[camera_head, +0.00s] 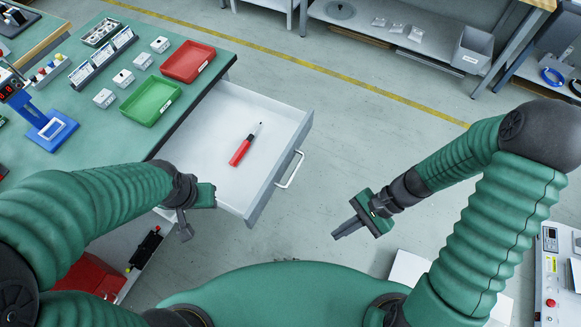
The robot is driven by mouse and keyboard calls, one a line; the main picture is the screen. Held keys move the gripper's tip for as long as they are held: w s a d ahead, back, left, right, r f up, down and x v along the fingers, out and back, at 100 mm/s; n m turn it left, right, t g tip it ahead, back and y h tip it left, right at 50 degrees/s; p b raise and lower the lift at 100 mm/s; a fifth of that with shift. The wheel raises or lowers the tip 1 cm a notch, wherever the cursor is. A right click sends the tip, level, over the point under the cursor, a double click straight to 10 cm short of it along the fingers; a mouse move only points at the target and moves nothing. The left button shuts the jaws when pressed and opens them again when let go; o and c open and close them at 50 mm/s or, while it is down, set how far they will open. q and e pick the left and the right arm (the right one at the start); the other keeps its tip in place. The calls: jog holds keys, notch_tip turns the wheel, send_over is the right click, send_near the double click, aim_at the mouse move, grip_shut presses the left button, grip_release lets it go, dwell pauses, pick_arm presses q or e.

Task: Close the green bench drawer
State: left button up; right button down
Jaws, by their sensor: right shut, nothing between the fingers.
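The bench drawer (210,128) is pulled out from the right side of the green-topped bench (150,72). It is light grey, with a pale bar handle (290,170) on its front panel. A red and black screwdriver (244,146) lies inside it. My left gripper (186,226) is at the drawer's near side, in front of its near corner in the picture; whether it touches the drawer and how its fingers stand I cannot tell. My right gripper (340,231) is shut and empty, to the right of the drawer front and apart from the handle.
A red tray (188,62), a green tray (151,101) and several small white boxes sit on the bench top. A grey shelf table (400,25) stands at the back right. A control box (553,270) is at the right edge.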

jog(key=w+a+f+m+t+y, duration=0.1)
jog(key=w+a+m+t+y, duration=0.1)
jog(key=w+m+y, duration=0.15)
jog(key=m+t+y+b, duration=0.1)
jog(key=m+t+y, duration=0.3)
jog(key=m+t, duration=0.6)
send_near(283, 162)
jog(key=b+x, duration=0.2)
jog(key=x, duration=0.4)
jog(key=shift+w+a, duration=0.25)
jog(key=shift+a, duration=0.2)
jog(key=shift+d, duration=0.1)
